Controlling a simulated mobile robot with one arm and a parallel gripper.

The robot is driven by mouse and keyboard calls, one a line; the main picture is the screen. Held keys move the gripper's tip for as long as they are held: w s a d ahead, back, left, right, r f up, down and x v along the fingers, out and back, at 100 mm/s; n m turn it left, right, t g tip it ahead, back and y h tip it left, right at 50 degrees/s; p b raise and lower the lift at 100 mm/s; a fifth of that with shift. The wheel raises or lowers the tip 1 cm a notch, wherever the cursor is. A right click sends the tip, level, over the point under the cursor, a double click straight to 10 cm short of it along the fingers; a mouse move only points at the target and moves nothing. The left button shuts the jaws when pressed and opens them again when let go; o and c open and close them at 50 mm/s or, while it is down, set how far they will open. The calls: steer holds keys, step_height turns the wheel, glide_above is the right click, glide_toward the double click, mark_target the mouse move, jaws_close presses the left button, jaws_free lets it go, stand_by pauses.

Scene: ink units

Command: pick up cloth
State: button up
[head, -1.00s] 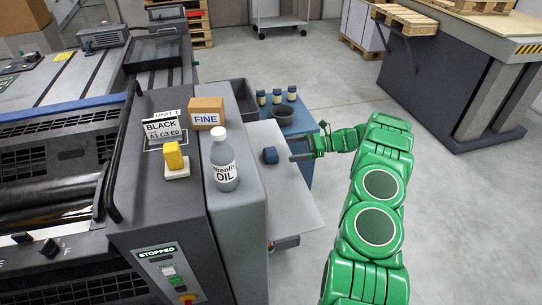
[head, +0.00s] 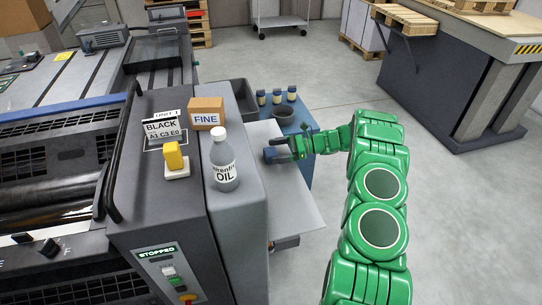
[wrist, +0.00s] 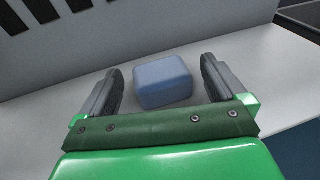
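The cloth looks like a small blue folded block (wrist: 163,80) on a pale grey shelf (wrist: 225,110) beside the machine. In the head view it (head: 270,153) is partly covered by my gripper (head: 280,150). In the wrist view my gripper (wrist: 160,88) is open, with one dark finger on each side of the cloth. Gaps show between the cloth and both fingers. The cloth rests on the shelf.
The grey machine wall (wrist: 120,35) rises just behind the cloth. An oil bottle (head: 222,160), a FINE box (head: 207,113) and a yellow item (head: 175,158) stand on the machine top. Several small jars (head: 276,97) and a dark bowl (head: 283,115) stand farther back on the blue surface.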

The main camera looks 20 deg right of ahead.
steer(key=c, duration=0.9)
steer(key=shift+r, duration=0.6)
step_height(320, 180, up, 2)
steer(key=shift+s+r, duration=0.1)
steer(key=s+r, duration=0.3)
steer(key=s, duration=0.1)
steer(key=s+a+r, duration=0.1)
steer(key=s+r, duration=0.2)
steer(key=s, duration=0.2)
steer(key=s+r, duration=0.3)
steer(key=s, duration=0.1)
steer(key=shift+s+a+r, duration=0.35)
steer(key=shift+r, duration=0.05)
